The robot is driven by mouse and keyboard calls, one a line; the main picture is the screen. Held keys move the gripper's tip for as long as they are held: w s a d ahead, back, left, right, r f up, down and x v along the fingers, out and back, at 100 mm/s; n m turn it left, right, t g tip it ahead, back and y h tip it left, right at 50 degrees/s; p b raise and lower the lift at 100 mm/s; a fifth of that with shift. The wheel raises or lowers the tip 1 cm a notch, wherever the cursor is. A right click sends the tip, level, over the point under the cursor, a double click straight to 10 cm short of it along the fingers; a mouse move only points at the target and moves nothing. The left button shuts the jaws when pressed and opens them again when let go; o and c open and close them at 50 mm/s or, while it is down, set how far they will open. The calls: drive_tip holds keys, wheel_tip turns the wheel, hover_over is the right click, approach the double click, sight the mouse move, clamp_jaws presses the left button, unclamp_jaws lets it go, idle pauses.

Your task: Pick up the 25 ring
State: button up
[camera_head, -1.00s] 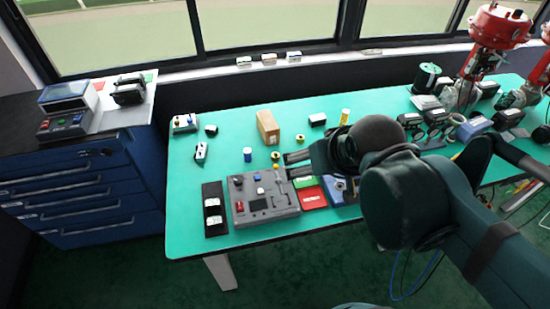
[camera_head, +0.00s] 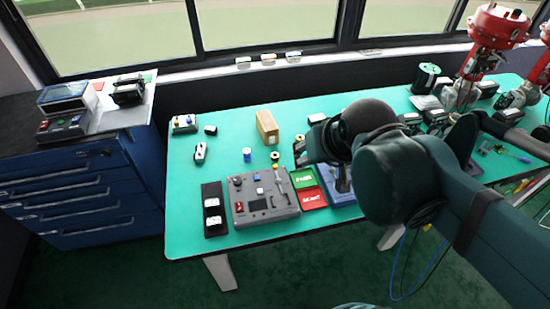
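Two small dark-and-yellow ring-like pieces lie on the green table (camera_head: 220,140): one ring (camera_head: 275,156) is just left of my gripper, the other ring (camera_head: 299,138) is right by its upper edge. No 25 marking can be read on either, so I cannot tell which is the 25 ring. My gripper (camera_head: 300,154) is over the table behind the grey control box, with its fingers mostly hidden by my own wrist. Whether it is open or shut, or holds anything, does not show.
The grey control box (camera_head: 261,206) with knobs and a lever stands close in front, with a green card (camera_head: 302,178) and a red card (camera_head: 312,197) to its right. A cardboard-coloured block (camera_head: 267,127) stands behind. A blue spool (camera_head: 247,155) is to the left. Red valves (camera_head: 500,27) rise at right.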

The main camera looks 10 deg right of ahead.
drive_tip(key=w+f+m+g, duration=0.15)
drive_tip(key=w+m, duration=0.35)
drive_tip(key=w, duration=0.5)
drive_tip(key=m+g+b, duration=0.2)
drive_tip(key=m+g, duration=0.3)
drive_tip(key=m, duration=0.7)
hover_over(275, 154)
wheel_tip(275, 154, down, 26)
drive_tip(key=shift+s+r, duration=0.2)
drive_tip(key=shift+s, duration=0.2)
drive_tip(key=shift+a, duration=0.1)
drive_tip(key=shift+f, duration=1.25)
drive_tip(key=shift+b, duration=0.3)
drive_tip(key=shift+f+b, duration=0.45)
drive_tip(key=shift+f, duration=2.2)
